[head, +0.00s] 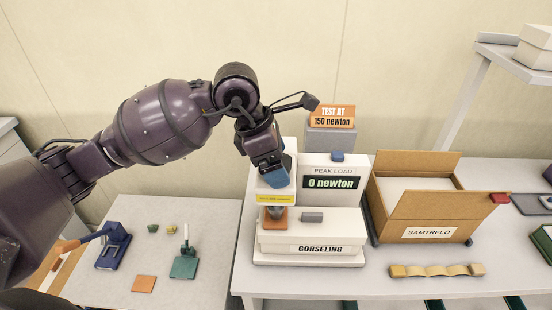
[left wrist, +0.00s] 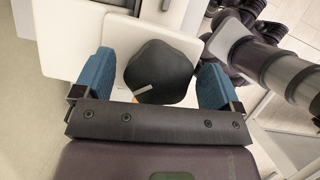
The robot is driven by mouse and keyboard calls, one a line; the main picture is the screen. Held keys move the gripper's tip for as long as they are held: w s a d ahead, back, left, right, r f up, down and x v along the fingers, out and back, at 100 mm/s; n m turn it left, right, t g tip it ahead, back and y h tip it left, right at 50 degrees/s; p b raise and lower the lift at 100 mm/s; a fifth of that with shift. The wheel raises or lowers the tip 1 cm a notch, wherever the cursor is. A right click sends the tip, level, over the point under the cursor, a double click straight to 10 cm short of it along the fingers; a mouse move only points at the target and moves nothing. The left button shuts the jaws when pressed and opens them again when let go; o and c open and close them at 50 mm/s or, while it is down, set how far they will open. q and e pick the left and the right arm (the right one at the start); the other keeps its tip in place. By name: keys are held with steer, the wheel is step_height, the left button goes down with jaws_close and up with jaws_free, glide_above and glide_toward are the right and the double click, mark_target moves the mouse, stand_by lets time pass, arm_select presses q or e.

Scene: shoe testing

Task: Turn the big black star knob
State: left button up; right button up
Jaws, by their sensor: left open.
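The big black star knob (left wrist: 158,72) shows in the left wrist view, with a short white line on its face. It lies between the two blue fingers of my left gripper (left wrist: 156,64), with a gap on each side. In the head view my left gripper (head: 274,176) points down over the left part of the white testing machine (head: 310,257), and the knob is hidden there. The machine's display (head: 335,183) reads 0 newton under PEAK LOAD. An orange sign (head: 332,117) behind it reads TEST AT 150 newton. My right gripper is not in view.
An open cardboard box (head: 420,212) marked SAMTRELO stands right of the machine. A wavy tan strip (head: 437,270) lies in front of it. A lower grey table (head: 205,217) at left holds a blue tool (head: 113,246) and a green stand (head: 185,264). A shelf is at upper right.

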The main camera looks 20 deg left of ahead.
arm_select(q)
steer(key=shift+c, duration=0.3)
steer(key=c, duration=0.7)
steer(key=shift+c, duration=0.8)
steer(key=shift+f+m+g+b, duration=0.15)
steer(key=shift+m+g+b, duration=0.15)
steer(key=shift+m+b, duration=0.45)
steer(key=shift+w+m+g+b, duration=0.1)
steer(key=shift+m+g+b, duration=0.4)
steer(key=shift+m+b, duration=0.75)
steer(key=shift+m, duration=0.3)
steer(key=shift+b, duration=0.3)
steer(key=shift+r+m+g+b, duration=0.2)
steer(key=shift+m+g+b, duration=0.15)
steer(key=shift+m, duration=0.35)
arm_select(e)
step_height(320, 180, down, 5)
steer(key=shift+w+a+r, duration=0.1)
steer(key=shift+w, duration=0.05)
